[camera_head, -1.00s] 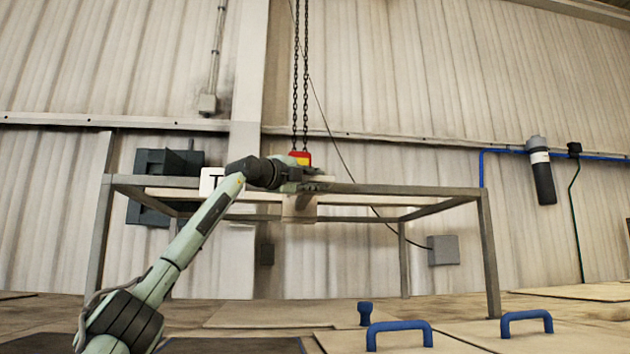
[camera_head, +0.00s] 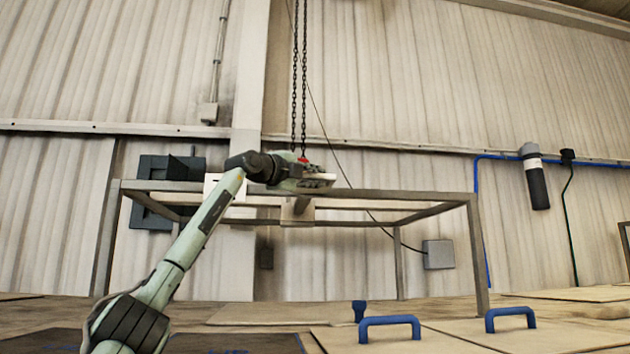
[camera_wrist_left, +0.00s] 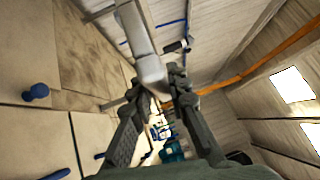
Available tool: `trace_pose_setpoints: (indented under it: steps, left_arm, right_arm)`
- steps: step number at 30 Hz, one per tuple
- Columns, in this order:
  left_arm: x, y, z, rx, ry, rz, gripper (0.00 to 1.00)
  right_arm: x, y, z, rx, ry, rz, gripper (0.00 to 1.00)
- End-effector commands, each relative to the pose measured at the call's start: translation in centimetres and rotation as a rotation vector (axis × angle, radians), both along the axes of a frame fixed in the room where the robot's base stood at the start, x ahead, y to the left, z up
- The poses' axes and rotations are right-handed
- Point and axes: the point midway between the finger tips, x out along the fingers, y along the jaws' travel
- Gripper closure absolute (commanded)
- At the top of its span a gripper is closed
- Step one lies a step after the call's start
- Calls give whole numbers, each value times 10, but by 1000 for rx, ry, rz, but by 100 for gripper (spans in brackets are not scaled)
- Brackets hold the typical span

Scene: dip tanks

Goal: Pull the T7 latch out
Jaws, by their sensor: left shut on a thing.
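My left gripper (camera_head: 318,181) is at the front of the grey frame's top, below the hanging chain. It is shut on a smooth pale grey bar (camera_wrist_left: 140,38), which runs up and away between the fingers in the left wrist view (camera_wrist_left: 162,84). The bar's pale end (camera_head: 322,176) also shows in the head view. It may be the T7 latch, but I can read no label on it. A white sign (camera_head: 211,182) on the frame is partly covered by my arm. My right gripper is out of view.
The grey frame (camera_head: 400,192) spans the middle, with chains (camera_head: 294,95) above it and a red part (camera_head: 303,159) at their lower end. Lids with blue handles (camera_head: 390,321) lie in front at the right. The right side of the frame is open.

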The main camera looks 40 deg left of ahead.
Motion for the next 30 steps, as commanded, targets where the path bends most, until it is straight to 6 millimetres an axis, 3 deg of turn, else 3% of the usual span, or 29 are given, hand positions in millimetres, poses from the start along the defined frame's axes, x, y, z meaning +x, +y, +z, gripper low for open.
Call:
trace_pose_setpoints:
  steps: [13,14,18,30]
  left_arm:
    - [0,0,1,1,-1,-1,100]
    - [0,0,1,1,-2,-1,82]
    - [0,0,1,0,-2,0,64]
    - [0,0,1,0,-2,0,62]
  right_arm:
    - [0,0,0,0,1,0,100]
    - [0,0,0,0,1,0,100]
    - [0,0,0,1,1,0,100]
    - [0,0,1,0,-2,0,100]
